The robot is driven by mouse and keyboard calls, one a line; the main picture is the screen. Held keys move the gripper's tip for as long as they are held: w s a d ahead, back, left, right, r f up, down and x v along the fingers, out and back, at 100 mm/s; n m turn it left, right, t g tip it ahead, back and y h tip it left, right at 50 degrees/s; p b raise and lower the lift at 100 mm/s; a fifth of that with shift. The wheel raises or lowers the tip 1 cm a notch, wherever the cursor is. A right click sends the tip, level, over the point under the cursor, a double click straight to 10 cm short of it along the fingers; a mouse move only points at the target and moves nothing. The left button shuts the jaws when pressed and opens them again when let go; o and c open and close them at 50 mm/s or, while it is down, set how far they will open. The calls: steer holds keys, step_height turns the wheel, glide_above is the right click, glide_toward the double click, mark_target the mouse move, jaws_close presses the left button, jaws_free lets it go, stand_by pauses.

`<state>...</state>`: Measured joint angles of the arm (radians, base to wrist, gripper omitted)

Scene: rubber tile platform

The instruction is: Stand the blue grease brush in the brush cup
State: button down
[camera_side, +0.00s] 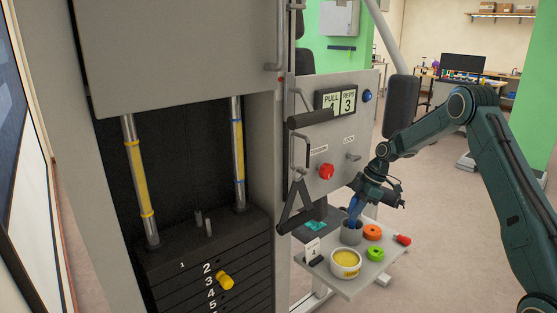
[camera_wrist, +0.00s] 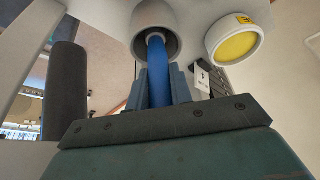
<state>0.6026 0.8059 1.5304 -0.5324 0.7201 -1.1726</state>
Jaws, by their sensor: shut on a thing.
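The blue grease brush (camera_wrist: 158,72) is between the fingers of my gripper (camera_wrist: 160,88), which is shut on it. In the wrist view the far end of the brush shows within the round mouth of the grey brush cup (camera_wrist: 174,28). In the side view the cup (camera_side: 351,236) stands on the small tray, with my gripper (camera_side: 358,203) just above it. The blue brush (camera_side: 354,214) slants slightly down to the cup's mouth. How deep the end sits in the cup is hidden.
A white tub of yellow grease (camera_side: 345,264), an orange ring (camera_side: 372,232), a green ring (camera_side: 375,253) and a red-ended item (camera_side: 402,239) share the tray (camera_side: 358,289). A small card (camera_side: 312,248) stands at its left. The machine's black handle (camera_side: 296,205) hangs left of the cup.

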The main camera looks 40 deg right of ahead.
steer(key=shift+f, duration=0.15)
steer(key=c, duration=1.3)
jaws_free()
steer(key=shift+o, duration=0.2)
steer(key=v, duration=1.3)
steer(key=shift+r, duration=0.35)
steer(key=shift+s, duration=0.1)
